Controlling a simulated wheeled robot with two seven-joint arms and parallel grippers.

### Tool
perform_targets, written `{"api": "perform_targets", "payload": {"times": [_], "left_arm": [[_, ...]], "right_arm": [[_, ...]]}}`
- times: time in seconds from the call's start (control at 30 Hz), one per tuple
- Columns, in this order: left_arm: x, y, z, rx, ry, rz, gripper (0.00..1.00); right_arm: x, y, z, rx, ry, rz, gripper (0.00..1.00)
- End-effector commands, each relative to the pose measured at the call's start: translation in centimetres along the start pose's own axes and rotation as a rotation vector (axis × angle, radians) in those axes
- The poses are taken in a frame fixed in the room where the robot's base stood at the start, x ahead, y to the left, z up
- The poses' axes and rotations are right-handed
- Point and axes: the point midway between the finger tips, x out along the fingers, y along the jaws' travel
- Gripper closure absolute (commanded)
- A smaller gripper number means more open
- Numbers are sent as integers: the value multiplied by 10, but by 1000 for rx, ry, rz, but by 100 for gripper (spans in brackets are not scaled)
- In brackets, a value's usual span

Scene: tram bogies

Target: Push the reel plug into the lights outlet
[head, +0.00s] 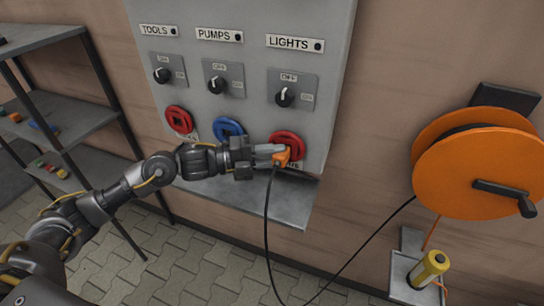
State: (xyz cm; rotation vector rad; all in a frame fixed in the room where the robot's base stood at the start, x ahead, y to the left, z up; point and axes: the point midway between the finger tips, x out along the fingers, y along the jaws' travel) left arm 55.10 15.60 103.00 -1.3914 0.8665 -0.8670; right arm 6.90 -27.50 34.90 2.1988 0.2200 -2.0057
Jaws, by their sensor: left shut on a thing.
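The lights outlet (287,142) is a red round socket at the right of the grey panel, below the LIGHTS label (295,43) and its switch (284,96). My left gripper (277,152) is shut on the orange reel plug (282,159) right in front of this outlet. The plug overlaps the outlet's lower part; I cannot tell whether it has gone in. A black cable (267,215) hangs from the plug to the floor and runs up to the orange cable reel (476,165) on the wall at the right. My right gripper is not in view.
A red outlet (179,120) under TOOLS and a blue outlet (228,129) under PUMPS sit to the left, each with a switch above. A grey ledge (290,200) juts out below the panel. A dark shelf rack (85,118) stands left. A yellow-handled tool (429,269) sits in a holder below the reel.

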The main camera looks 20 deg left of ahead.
Motion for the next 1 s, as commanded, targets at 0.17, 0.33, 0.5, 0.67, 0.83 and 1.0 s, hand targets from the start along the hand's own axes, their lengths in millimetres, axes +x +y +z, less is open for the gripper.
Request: {"api": "perform_targets", "payload": {"times": [0.17,0.33,0.5,0.67,0.83,1.0], "left_arm": [[2,0,3,0,0,0,67],[2,0,3,0,0,0,45],[2,0,3,0,0,0,44],[-2,1,3,0,-1,1,44],[-23,4,3,2,-2,3,44],[-57,5,2,1,-1,5,44]], "right_arm": [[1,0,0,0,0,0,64],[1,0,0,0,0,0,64],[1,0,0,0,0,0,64],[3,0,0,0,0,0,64],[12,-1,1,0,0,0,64],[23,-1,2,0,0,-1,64]]}}
